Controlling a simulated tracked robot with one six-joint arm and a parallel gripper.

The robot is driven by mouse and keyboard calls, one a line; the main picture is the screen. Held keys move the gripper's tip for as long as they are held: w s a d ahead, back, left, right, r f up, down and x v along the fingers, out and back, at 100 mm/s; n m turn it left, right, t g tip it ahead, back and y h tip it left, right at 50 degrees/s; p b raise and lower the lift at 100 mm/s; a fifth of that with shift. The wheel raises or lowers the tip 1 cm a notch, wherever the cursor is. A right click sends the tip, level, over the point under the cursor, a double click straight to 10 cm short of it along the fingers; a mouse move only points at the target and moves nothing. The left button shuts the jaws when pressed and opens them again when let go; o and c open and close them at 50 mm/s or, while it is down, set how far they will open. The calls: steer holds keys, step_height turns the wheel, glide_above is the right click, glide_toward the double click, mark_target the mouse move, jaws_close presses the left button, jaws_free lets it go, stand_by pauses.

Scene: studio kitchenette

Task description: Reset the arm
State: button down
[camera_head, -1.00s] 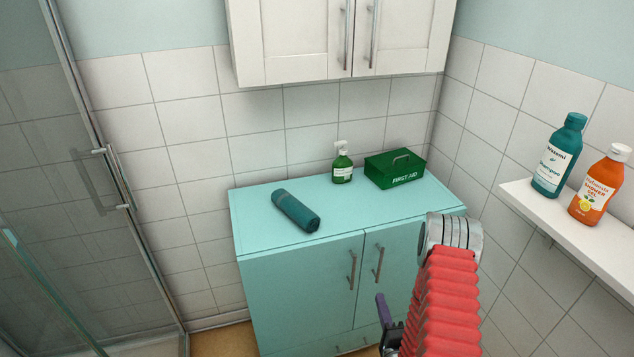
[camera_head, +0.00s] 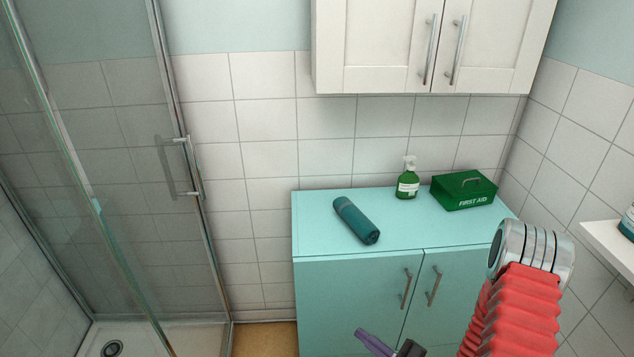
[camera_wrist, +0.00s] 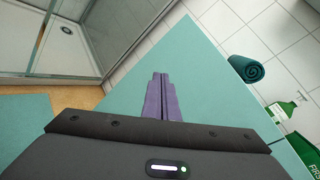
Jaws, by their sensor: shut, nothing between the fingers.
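My gripper (camera_wrist: 161,97) shows in the wrist view with its two purple fingers pressed together and nothing between them. In the head view my gripper (camera_head: 366,338) is at the bottom edge, in front of the turquoise cabinet (camera_head: 350,285), and only partly in frame. My red-sleeved arm rises at the lower right of that view, in front of the cabinet's right side. In the wrist view the fingers lie over the turquoise surface, apart from the rolled towel (camera_wrist: 248,68).
On the cabinet stand a rolled teal towel (camera_head: 356,220), a green spray bottle (camera_head: 407,182) and a green first aid box (camera_head: 464,190). A white wall cabinet (camera_head: 385,75) hangs above. A glass shower door (camera_head: 110,150) is left, a white shelf (camera_head: 610,245) right.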

steer(key=s+a+r+n+g, duration=0.3)
steer(key=s+r+n+g, duration=0.3)
steer(key=s+g, duration=0.15)
steer(key=s+a+r+n+g, duration=0.3)
steer(key=s+r+n+g, duration=0.2)
steer(key=s+g, duration=0.25)
steer(key=s+d+r+n+t+h, duration=0.25)
steer(key=d+r+n+h, duration=0.35)
steer(key=d+r+h, duration=0.4)
step_height(320, 180, up, 13)
steer(key=a+n+t+h, duration=0.1)
steer(key=n+t, duration=0.2)
steer(key=t, duration=0.2)
steer(key=shift+w+t, duration=0.3)
steer(key=shift+t, duration=0.05)
steer(key=shift+s, duration=0.1)
